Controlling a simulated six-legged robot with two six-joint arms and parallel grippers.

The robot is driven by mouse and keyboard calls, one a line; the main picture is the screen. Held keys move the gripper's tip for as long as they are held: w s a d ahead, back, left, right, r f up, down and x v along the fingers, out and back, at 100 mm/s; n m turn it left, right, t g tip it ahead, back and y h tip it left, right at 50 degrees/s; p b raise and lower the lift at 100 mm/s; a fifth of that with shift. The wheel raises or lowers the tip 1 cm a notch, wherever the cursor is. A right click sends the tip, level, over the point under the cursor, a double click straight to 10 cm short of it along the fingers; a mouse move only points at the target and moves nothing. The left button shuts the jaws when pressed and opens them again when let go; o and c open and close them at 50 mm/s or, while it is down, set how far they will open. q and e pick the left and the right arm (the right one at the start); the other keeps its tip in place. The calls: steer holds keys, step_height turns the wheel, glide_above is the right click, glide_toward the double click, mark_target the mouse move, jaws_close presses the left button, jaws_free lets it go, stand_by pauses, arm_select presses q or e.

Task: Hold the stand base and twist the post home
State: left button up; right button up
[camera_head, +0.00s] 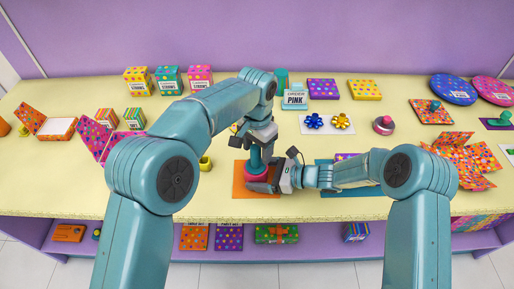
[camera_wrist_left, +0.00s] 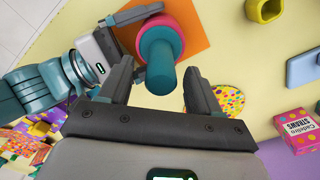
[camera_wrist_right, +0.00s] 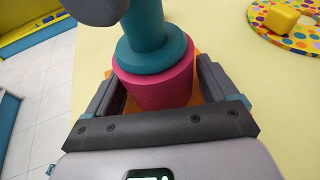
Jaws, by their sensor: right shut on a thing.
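The pink round stand base (camera_head: 257,173) stands on an orange mat (camera_head: 240,185). The teal post (camera_head: 255,157) stands upright on it, its wide collar against the base's top; the right wrist view shows the collar (camera_wrist_right: 155,55) and the base (camera_wrist_right: 155,88) closely. My right gripper (camera_head: 274,178) is shut on the base from the right, one finger on each side. My left gripper (camera_head: 257,143) points down from above. In the left wrist view its fingers are apart, with the post's rounded end (camera_wrist_left: 160,78) between and just beyond them. Whether a thread shows is hidden.
A teal mat (camera_head: 350,190) lies under my right arm. Blue and gold bows (camera_head: 327,122) lie behind, and a yellow cup (camera_head: 205,163) stands to the left. Boxes line the back. The table's front edge (camera_head: 300,215) is close.

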steer(key=shift+s+f, duration=0.1)
arm_select(q)
step_height(320, 180, up, 12)
stand_by(0.5)
steer(key=shift+s, duration=0.1)
arm_select(e)
steer(key=o, duration=0.9)
steer(key=shift+o, duration=0.2)
